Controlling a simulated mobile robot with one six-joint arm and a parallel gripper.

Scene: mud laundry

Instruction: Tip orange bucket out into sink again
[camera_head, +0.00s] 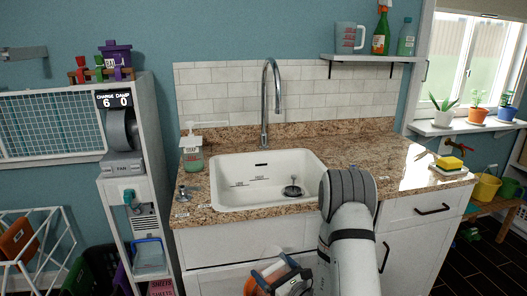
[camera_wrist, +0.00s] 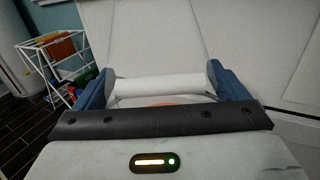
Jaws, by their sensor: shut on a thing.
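An orange bucket (camera_head: 262,280) shows partly at the bottom edge of the head view, in front of the cabinet doors and below the counter. In the wrist view a little of its orange (camera_wrist: 168,100) shows behind a white handle grip (camera_wrist: 160,86). My gripper (camera_wrist: 158,80) is shut on this handle, its blue fingers at either end of the grip. The bucket's inside and contents are hidden. The white sink (camera_head: 250,200) is set in the granite counter, above and behind the bucket. A dark drain plug (camera_head: 292,188) stands in the basin.
A tall tap (camera_head: 264,105) rises behind the sink. A soap bottle (camera_head: 192,155) stands left of it. A yellow sponge (camera_head: 449,164) lies at the counter's right. My arm crosses the counter's front edge. A white drying rack (camera_head: 35,245) stands at lower left.

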